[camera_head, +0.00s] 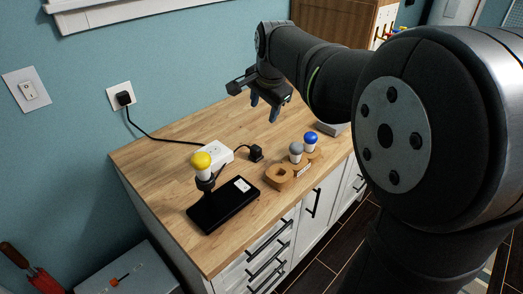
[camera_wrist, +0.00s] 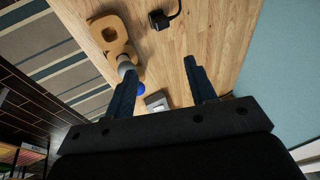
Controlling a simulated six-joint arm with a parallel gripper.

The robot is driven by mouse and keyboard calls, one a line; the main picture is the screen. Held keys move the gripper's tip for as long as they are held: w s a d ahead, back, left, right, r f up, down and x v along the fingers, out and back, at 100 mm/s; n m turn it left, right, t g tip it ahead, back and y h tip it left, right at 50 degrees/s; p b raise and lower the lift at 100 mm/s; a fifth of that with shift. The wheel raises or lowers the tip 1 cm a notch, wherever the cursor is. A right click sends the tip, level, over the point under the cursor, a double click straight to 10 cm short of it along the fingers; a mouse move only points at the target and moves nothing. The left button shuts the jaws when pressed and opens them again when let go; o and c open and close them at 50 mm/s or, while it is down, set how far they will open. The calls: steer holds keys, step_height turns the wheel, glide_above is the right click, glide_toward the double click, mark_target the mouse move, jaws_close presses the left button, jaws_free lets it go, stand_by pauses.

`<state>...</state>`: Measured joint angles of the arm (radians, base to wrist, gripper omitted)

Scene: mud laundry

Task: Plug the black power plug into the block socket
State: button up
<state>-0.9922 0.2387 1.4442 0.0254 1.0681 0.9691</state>
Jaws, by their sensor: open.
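The black power plug (camera_head: 256,152) lies on the wooden counter just right of the white block socket (camera_head: 216,152), apart from it, with a thin black cord. The plug also shows in the wrist view (camera_wrist: 160,18) at the top, beyond my fingertips. The block socket is out of the wrist view. My gripper (camera_head: 264,111) is open and empty, above the counter behind the plug. In the wrist view its two blue fingers (camera_wrist: 160,65) are spread wide with bare wood between them.
A black lamp base (camera_head: 222,206) with a yellow bulb (camera_head: 201,160) stands front left of the block. A wooden holder (camera_head: 279,177) with grey (camera_head: 296,148) and blue (camera_head: 310,138) bulbs stands right of the plug. A grey box (camera_head: 331,128) lies behind it. A wall plug (camera_head: 123,98) feeds the block's cord.

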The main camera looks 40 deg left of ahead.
steer(key=w+a+n, duration=0.1)
steer(key=a+n, duration=0.1)
steer(key=n, duration=0.2)
steer(key=n+g+h, duration=0.2)
steer(key=n, duration=1.2)
glide_above(256, 147)
steer(key=d, duration=0.2)
step_height(256, 147, down, 4)
steer(key=shift+s+f, duration=0.15)
steer(key=shift+f, duration=0.05)
steer(key=shift+f, duration=0.1)
steer(key=f, duration=0.4)
steer(key=a+f, duration=0.1)
steer(key=f, duration=0.7)
steer(key=shift+a, duration=0.2)
steer(key=f, duration=0.5)
steer(key=shift+a, duration=0.35)
